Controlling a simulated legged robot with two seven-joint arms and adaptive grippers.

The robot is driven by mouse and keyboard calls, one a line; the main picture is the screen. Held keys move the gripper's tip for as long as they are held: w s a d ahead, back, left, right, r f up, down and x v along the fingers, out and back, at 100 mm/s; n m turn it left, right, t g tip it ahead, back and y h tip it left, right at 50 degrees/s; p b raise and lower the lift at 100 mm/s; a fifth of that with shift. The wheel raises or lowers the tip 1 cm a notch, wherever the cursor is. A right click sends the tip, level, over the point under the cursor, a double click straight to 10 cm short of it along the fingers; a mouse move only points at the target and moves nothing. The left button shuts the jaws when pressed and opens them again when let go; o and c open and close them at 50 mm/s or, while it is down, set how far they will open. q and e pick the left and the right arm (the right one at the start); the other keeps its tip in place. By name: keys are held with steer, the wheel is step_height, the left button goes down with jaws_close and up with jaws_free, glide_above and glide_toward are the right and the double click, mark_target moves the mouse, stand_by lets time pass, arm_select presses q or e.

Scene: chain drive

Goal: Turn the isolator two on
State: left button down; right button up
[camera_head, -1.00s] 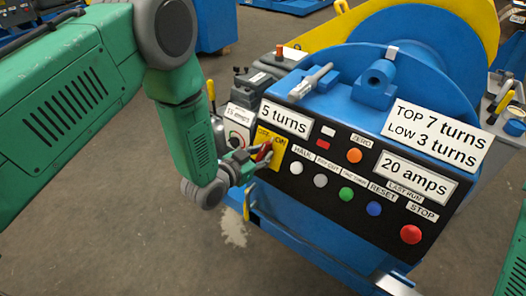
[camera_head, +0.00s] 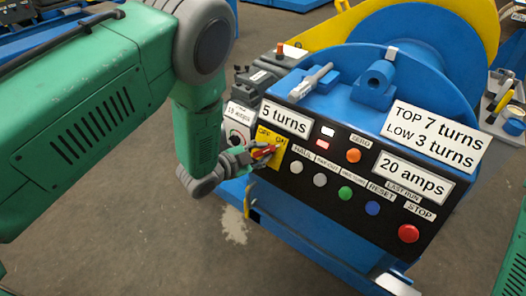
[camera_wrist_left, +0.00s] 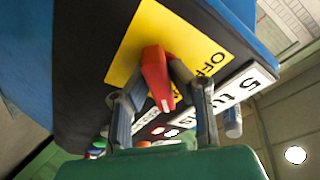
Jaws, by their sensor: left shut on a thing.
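The isolator is a red handle (camera_head: 264,152) on a yellow plate (camera_head: 272,137) marked OFF and ON, at the left end of the black control panel. In the left wrist view, the red handle (camera_wrist_left: 157,76) stands out from the yellow plate (camera_wrist_left: 160,35), with a white line at its tip. My left gripper (camera_head: 259,152) is shut on the handle; its two dark fingers (camera_wrist_left: 158,100) flank it in the wrist view. OFF is readable there; ON is partly hidden by a finger. In the head view the handle leans right, towards ON. My right gripper is not in view.
The black panel (camera_head: 308,180) carries several round buttons and a red stop button (camera_head: 408,233) right of the handle. A grey box with a dial (camera_head: 238,135) stands close behind the left gripper. The blue drum (camera_head: 425,75) is behind the panel. Open floor lies at front left.

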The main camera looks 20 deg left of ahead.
arm_select(q)
steer(key=shift+d+r, duration=0.1)
stand_by(0.3)
steer(key=c, duration=1.5)
jaws_free()
steer(key=shift+s, duration=0.1)
steer(key=v, duration=1.2)
steer(key=s+a+f+n+g+y, duration=0.2)
steer(key=s+f+n+g, duration=0.2)
steer(key=s, duration=0.4)
steer(key=s+a+f+n+g+y, duration=0.2)
steer(key=s+f+n+g, duration=0.2)
steer(key=s, duration=0.5)
steer(key=s+a+f+n+g+y, duration=0.2)
steer(key=s+f+n+g+y, duration=0.1)
steer(key=s, duration=0.6)
steer(key=shift+s+f+n+g, duration=0.15)
steer(key=shift+f+n+g, duration=0.15)
steer(key=shift+f+n, duration=0.45)
steer(key=shift+s+f+n+g, duration=0.1)
steer(key=shift+f+n+g, duration=0.2)
steer(key=shift+f+n, duration=0.4)
